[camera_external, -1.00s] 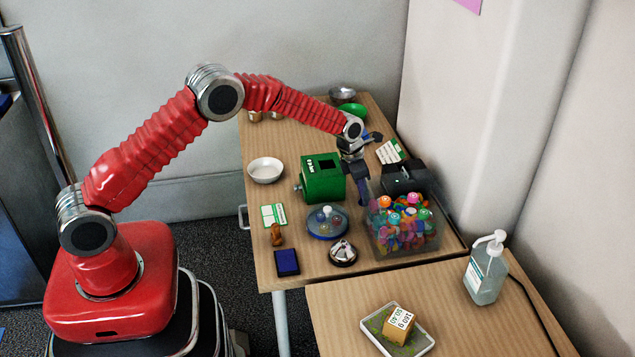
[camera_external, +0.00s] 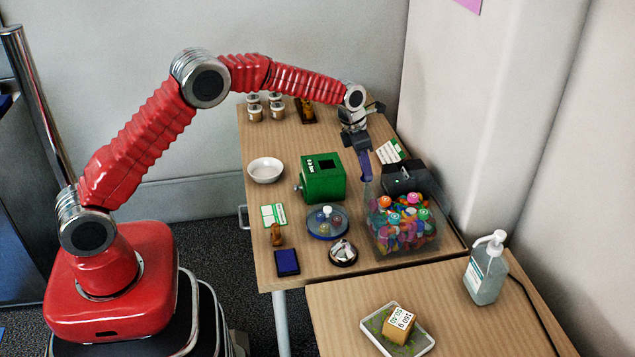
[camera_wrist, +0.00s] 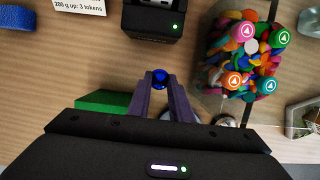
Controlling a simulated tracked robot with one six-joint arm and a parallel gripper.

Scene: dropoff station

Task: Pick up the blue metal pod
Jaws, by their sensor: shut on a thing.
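The blue metal pod (camera_wrist: 159,78) shows as a small shiny blue ball between my fingertips in the wrist view. My gripper (camera_wrist: 159,80) is shut on it, with a purple finger on each side. In the external view my gripper (camera_external: 366,170) points down above the table, between the green box and the bin of coloured pieces. The pod is too small to make out there.
A green box (camera_external: 323,178) stands to the left of my gripper. A clear bin of coloured pieces (camera_external: 404,225) stands to its right and front, with a black device (camera_external: 404,178) behind. A round blue tray with small balls (camera_external: 327,235) lies in front.

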